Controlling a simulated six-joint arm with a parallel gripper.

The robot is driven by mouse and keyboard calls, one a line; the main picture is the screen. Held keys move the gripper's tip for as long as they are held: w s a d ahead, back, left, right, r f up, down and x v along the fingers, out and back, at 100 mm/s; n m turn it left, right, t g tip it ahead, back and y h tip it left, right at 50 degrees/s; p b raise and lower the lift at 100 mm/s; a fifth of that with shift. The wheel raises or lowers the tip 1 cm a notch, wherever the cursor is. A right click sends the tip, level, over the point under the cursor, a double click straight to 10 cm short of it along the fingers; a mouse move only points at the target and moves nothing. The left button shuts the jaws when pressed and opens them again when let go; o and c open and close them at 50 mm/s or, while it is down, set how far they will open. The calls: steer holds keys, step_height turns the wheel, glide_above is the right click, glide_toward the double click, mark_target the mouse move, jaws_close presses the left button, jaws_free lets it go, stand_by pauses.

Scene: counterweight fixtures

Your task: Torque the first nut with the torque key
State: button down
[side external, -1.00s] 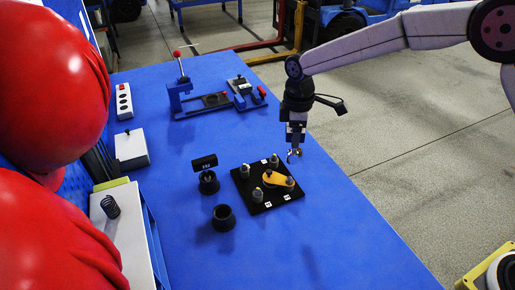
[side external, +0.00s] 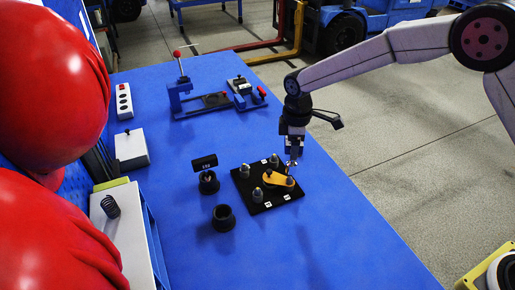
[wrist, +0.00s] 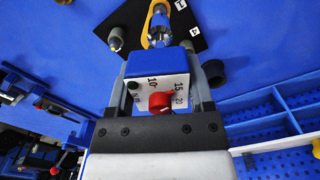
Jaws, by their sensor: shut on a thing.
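My gripper (side external: 294,147) is shut on the torque key (wrist: 155,92). The key has a blue body, a white dial face marked 10, 15 and 20, and a red pointer knob. Its metal socket end (wrist: 158,36) points at the black fixture plate (side external: 262,203). The plate carries several upright studs with nuts and an orange lever (side external: 275,181). In the side view the key's tip is just above or at the far-right stud, behind the lever; contact cannot be told. A nut on a stud (wrist: 115,40) shows left of the socket in the wrist view.
An empty black cup (side external: 223,218) and a black holder with a labelled sign (side external: 207,180) stand left of the plate. A blue clamp fixture (side external: 180,98) stands at the back. Red rounded shapes (side external: 50,90) fill the left foreground. The blue table is clear right of the plate.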

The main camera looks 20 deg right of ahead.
mark_target(292, 162)
steer(key=shift+f, duration=0.55)
steer(key=shift+f, duration=1.6)
stand_by(1.8)
steer(key=shift+m, duration=0.5)
steer(key=shift+m, duration=2.9)
steer(key=shift+m, duration=3.1)
steer(key=shift+r, duration=0.2)
